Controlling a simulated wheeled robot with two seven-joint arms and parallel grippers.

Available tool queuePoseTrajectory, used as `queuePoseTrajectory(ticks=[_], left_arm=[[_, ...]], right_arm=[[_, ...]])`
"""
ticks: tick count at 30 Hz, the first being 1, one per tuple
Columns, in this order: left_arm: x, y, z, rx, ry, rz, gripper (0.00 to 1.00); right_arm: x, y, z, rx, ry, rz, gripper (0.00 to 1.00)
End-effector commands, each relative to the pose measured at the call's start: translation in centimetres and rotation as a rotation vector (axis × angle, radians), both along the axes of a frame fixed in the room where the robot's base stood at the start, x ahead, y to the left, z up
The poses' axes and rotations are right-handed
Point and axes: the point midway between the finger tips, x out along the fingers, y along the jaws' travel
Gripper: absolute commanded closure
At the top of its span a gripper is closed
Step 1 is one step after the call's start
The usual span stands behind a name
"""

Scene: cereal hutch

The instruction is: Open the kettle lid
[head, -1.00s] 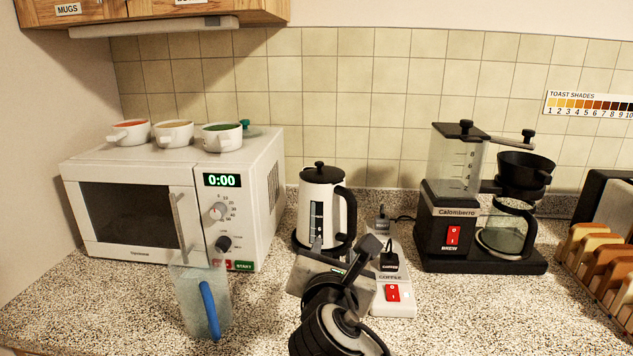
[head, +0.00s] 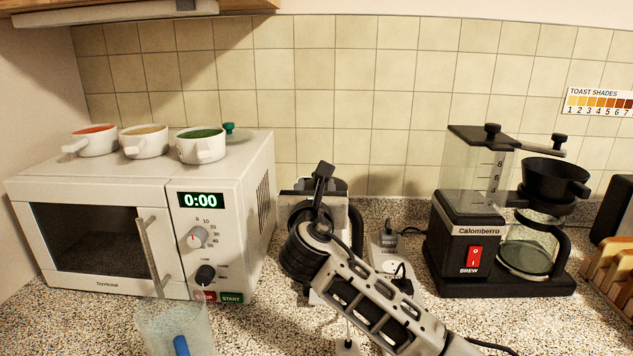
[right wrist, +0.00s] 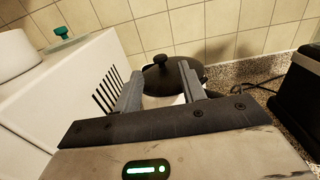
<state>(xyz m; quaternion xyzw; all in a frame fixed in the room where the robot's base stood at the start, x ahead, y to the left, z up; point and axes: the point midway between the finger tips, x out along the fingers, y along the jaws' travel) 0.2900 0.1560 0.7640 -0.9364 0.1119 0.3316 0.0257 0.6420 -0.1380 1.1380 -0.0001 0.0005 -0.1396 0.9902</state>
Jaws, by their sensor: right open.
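The kettle's black lid with its round knob (right wrist: 161,60) shows in the right wrist view, sitting on top of the kettle. In the head view the kettle is mostly hidden behind my right gripper and wrist; its black handle (head: 357,232) shows on the right side. My right gripper (right wrist: 158,84) is open, its two fingers spread towards the lid, with the lid knob seen between and just beyond the tips. I see nothing held in it. My right gripper (head: 321,182) also shows in front of the kettle in the head view. My left gripper is out of view.
A microwave (head: 100,220) with several cups on top stands left of the kettle. A clear jug (head: 175,325) stands in front of it. A power strip (head: 385,255) lies right of the kettle, then a coffee maker (head: 470,235). The tiled wall is behind.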

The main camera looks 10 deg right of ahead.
Motion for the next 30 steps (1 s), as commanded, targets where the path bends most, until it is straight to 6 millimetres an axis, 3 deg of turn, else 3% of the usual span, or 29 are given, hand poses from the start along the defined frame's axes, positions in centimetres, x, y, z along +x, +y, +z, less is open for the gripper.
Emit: queuePoseTrajectory(ticks=[2,9,20,25,30], left_arm=[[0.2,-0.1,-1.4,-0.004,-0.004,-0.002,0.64],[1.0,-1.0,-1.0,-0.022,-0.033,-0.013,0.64],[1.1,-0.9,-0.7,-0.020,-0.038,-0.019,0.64],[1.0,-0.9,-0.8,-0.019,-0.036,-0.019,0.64],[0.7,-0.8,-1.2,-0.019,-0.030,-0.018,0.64]], right_arm=[[1.5,-0.4,-0.6,-0.001,-0.004,-0.002,0.59],[4.3,-1.2,-0.3,-0.001,-0.002,0.000,0.59],[4.8,-1.4,0.0,0.000,-0.001,0.000,0.59],[4.8,-1.3,0.0,0.000,0.000,0.000,1.00],[4.7,-1.4,-0.2,0.005,-0.014,0.000,1.00]])
